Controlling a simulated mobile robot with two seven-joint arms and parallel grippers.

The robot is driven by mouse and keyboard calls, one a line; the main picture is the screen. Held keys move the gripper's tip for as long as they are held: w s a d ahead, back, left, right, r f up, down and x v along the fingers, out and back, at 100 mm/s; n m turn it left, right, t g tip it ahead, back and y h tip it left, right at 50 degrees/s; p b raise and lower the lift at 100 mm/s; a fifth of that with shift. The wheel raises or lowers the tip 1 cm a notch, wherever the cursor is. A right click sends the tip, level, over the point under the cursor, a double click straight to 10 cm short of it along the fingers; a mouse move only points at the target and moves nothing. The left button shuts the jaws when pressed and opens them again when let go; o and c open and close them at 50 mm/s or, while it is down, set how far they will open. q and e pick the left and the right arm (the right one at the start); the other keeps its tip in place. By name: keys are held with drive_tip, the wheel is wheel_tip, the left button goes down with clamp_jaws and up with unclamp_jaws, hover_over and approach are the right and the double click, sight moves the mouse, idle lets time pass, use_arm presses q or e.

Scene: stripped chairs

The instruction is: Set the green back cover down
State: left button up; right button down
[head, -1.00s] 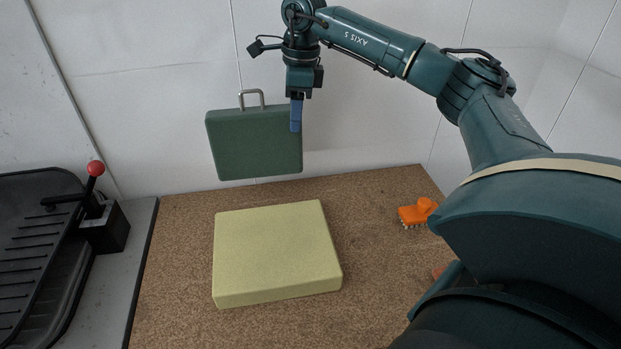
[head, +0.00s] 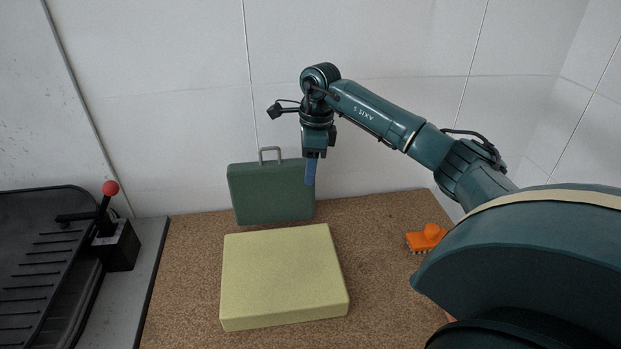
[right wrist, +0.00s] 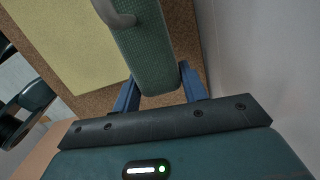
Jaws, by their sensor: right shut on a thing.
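The green back cover (head: 270,193) is upright behind the yellow pad, its grey metal handle (head: 269,150) on top. My right gripper (head: 310,172) is shut on the cover near its right end, pointing down. In the right wrist view the blue fingers (right wrist: 160,92) lie on both sides of the green cover (right wrist: 148,50). The cover's lower edge is at the back of the brown work surface (head: 375,215); I cannot tell whether it touches. My left gripper is not in view.
A thick yellow pad (head: 283,275) lies just in front of the cover. An orange brush (head: 427,238) is at the right. A black box with a red-knobbed lever (head: 111,188) stands at the left. A white wall (head: 200,110) rises close behind the cover.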

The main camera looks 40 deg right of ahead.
wheel_tip(320, 180, down, 3)
drive_tip(key=shift+f, duration=0.1)
drive_tip(key=shift+f, duration=0.2)
drive_tip(key=c, duration=0.8)
unclamp_jaws()
drive_tip(key=shift+o, duration=0.2)
